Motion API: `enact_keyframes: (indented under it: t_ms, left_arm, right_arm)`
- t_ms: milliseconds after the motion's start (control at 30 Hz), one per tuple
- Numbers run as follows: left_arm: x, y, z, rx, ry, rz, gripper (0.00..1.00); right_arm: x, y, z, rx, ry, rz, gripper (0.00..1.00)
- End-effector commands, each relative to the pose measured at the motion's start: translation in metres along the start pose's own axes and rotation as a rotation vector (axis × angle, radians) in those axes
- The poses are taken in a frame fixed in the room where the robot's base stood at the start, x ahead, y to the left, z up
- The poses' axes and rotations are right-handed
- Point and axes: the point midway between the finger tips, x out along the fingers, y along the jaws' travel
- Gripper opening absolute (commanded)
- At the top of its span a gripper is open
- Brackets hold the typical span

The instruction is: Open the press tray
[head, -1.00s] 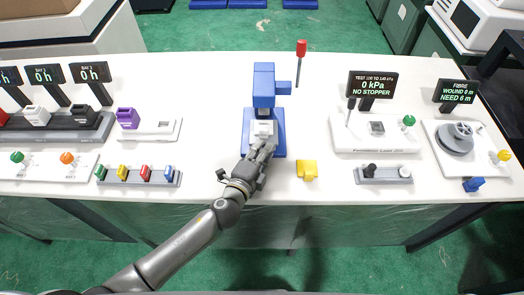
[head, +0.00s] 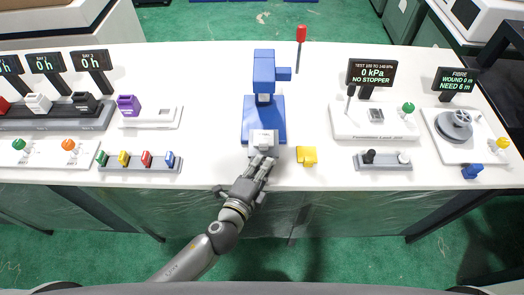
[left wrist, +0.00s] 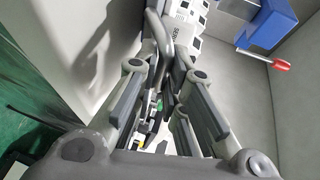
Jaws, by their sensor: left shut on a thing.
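The blue press (head: 264,118) stands on the white table in the middle of the head view. Its tray (head: 263,140), light grey with a white piece on it, is slid out toward the front edge, clear of the press head. My left gripper (head: 262,162) is shut on the tray's front side, with its arm reaching in from below. The left wrist view shows the gripper fingers (left wrist: 165,95) close around a dark curved handle (left wrist: 156,38), with part of the blue press (left wrist: 262,22) beyond. The exact contact is partly hidden. My right gripper is not in view.
A yellow block (head: 307,156) sits just right of the tray. A rack of coloured pieces (head: 140,163) is to the left and a grey holder with knobs (head: 383,161) to the right.

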Motion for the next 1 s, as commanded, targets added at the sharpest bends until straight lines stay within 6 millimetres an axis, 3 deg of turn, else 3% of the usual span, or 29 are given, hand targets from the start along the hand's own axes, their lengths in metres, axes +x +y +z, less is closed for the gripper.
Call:
enact_keyframes:
  t_ms: [200, 467, 500, 567, 867, 1000]
  left_arm:
    - [-0.014, 0.0, -0.005, 0.003, -0.001, -0.007, 0.0]
    - [-0.014, 0.0, -0.005, 0.003, -0.001, -0.006, 0.0]
    - [-0.014, 0.0, -0.005, 0.003, -0.001, -0.006, 0.14]
    - [-0.014, 0.0, -0.005, 0.003, -0.001, -0.006, 0.19]
    - [-0.015, 0.001, -0.005, 0.003, -0.001, -0.005, 0.19]
    - [-0.025, 0.002, -0.005, 0.002, -0.001, -0.003, 0.19]
  right_arm:
    - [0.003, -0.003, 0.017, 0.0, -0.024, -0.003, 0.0]
    - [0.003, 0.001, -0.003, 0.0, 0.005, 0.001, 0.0]
    - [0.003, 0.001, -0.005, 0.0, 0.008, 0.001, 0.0]
    - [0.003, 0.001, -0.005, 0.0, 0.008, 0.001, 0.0]
    - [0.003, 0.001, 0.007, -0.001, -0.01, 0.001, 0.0]
    - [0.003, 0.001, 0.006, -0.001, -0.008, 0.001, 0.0]
